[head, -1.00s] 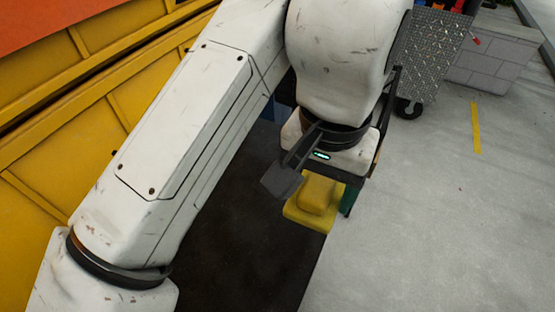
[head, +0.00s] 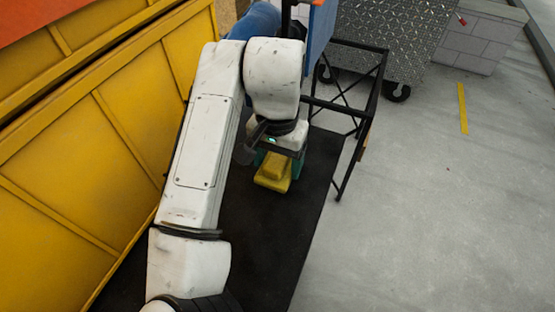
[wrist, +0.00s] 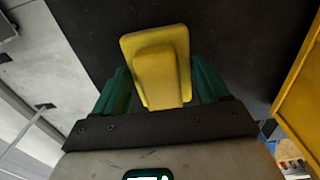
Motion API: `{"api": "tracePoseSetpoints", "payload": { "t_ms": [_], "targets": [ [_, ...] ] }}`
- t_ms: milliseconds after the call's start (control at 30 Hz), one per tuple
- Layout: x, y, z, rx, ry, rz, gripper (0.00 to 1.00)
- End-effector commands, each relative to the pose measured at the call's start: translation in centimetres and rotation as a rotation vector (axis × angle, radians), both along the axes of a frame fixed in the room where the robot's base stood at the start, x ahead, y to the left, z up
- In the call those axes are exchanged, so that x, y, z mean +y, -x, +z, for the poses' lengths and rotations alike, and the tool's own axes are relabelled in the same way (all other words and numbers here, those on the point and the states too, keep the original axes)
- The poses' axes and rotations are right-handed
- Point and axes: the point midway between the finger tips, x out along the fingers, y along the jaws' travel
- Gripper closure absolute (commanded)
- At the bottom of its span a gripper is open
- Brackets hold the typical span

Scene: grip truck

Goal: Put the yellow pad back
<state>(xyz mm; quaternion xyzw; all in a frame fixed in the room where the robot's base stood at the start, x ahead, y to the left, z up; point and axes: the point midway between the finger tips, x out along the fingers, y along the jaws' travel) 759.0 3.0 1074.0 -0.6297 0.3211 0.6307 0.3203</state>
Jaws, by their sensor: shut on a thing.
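The yellow pad (head: 273,173) is a flat yellow plate with a raised yellow block on it. It hangs in my gripper (head: 275,160), over a black mat (head: 262,235). In the wrist view the pad (wrist: 155,50) sits between the green fingers of my gripper (wrist: 160,88), which are shut on its raised block. The pad's wide plate points away from my wrist. How high it is above the mat I cannot tell.
A yellow panelled wall (head: 90,165) runs along the left. A black metal frame (head: 345,165) stands close on the right, with a blue panel (head: 320,30) behind it. A silver tread-plate cart (head: 385,45) on casters is farther back. Grey floor (head: 430,220) on the right is clear.

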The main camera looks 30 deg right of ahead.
Motion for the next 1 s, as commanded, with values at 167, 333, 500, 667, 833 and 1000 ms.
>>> {"api": "tracePoseSetpoints", "payload": {
  "t_ms": [167,333,500,667,833,1000],
  "targets": [
    [-0.03,0.03,-0.74,-0.001,-0.001,-0.002,0.51],
    [-0.02,0.03,-0.81,-0.001,-0.001,-0.001,0.51],
    [-0.02,0.04,-1.02,0.0,0.0,-0.002,0.2],
    [-0.01,0.03,-1.01,-0.001,-0.001,-0.001,0.05],
    [-0.02,0.04,-1.0,-0.001,-0.001,-0.001,0.01],
    [0.0,0.02,-0.65,-0.002,-0.001,-0.001,0.01]
  ]
}}
